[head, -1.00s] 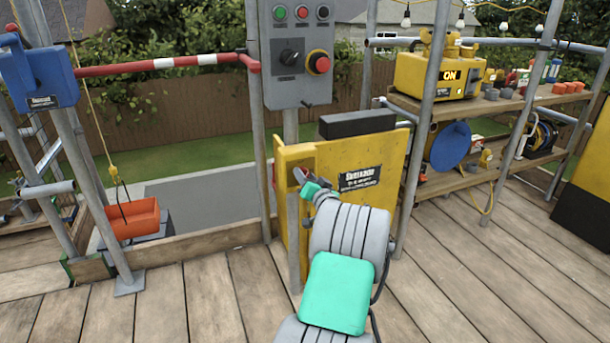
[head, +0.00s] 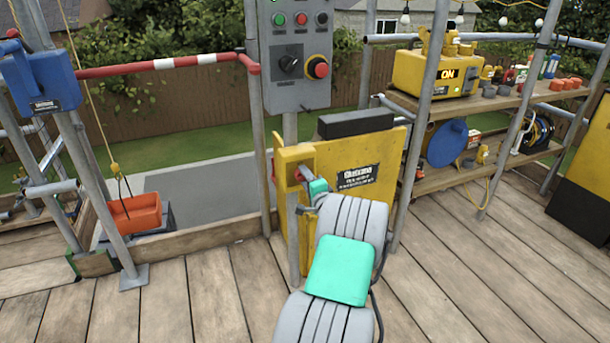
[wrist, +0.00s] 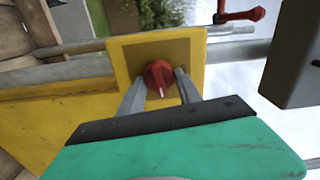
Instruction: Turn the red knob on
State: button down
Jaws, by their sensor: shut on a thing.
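The red knob (wrist: 158,78) sits on a small yellow plate (wrist: 199,50) in the wrist view, with a pale mark on its lower part. My gripper (wrist: 160,82) has its two grey fingers on either side of the knob and is shut on it. In the head view my gripper (head: 302,177) is at the upper left of the yellow panel (head: 372,158), and the knob is mostly hidden there by the gripper.
A grey control box (head: 298,65) with buttons, a black rotary switch and a red stop button stands above the panel on a post. A red-and-white barrier bar (head: 165,63) reaches out to its left. Shelves (head: 480,103) with tools stand at right. Planked floor in front is clear.

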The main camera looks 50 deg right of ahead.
jog(key=shift+f+m, duration=0.1)
jog(key=shift+m, duration=0.5)
jog(key=shift+p, duration=0.3)
jog(key=c, duration=0.9)
grip_release()
jog(key=shift+o, duration=0.2)
jog(key=shift+s, duration=0.1)
jog(key=p+v, duration=0.1)
jog(key=v, duration=0.6)
jog(key=shift+s+a, duration=0.25)
